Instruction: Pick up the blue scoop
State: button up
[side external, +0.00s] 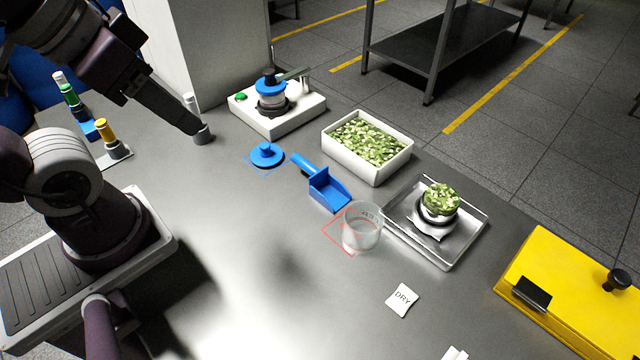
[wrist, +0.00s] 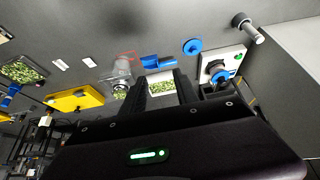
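The blue scoop (side external: 327,189) lies on the grey table in the side view, its handle towards the upper left and its pan towards the clear beaker. In the wrist view the scoop (wrist: 152,62) shows just beyond the fingertips, beside the white bin. My gripper (wrist: 160,75) has its two dark fingers spread apart with nothing held between them; the bin shows through the gap. In the side view my gripper (side external: 188,123) reaches in from the upper left, well apart from the scoop. Its finger gap is not clear there.
A clear beaker (side external: 362,230) stands close to the scoop's pan. A white bin of green pieces (side external: 405,165), a blue knobbed lid (side external: 267,154), a metal tray (side external: 452,256) and a white device (side external: 300,116) stand around it. A grey post (side external: 202,133) is near my gripper.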

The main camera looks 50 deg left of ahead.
jog(key=shift+o, duration=1)
jog(key=m+g, duration=0.4)
jog(key=m, duration=1.4)
send_over(313, 168)
jog(key=s, duration=0.2)
notch_tip(313, 168, down, 19)
jog(key=f, duration=0.2)
jog(key=w+f, duration=0.1)
jog(key=f, duration=0.2)
jog(key=w+f, duration=0.1)
jog(key=f, duration=0.1)
jog(key=shift+f, duration=0.4)
jog(key=shift+c, duration=0.5)
grip_shut()
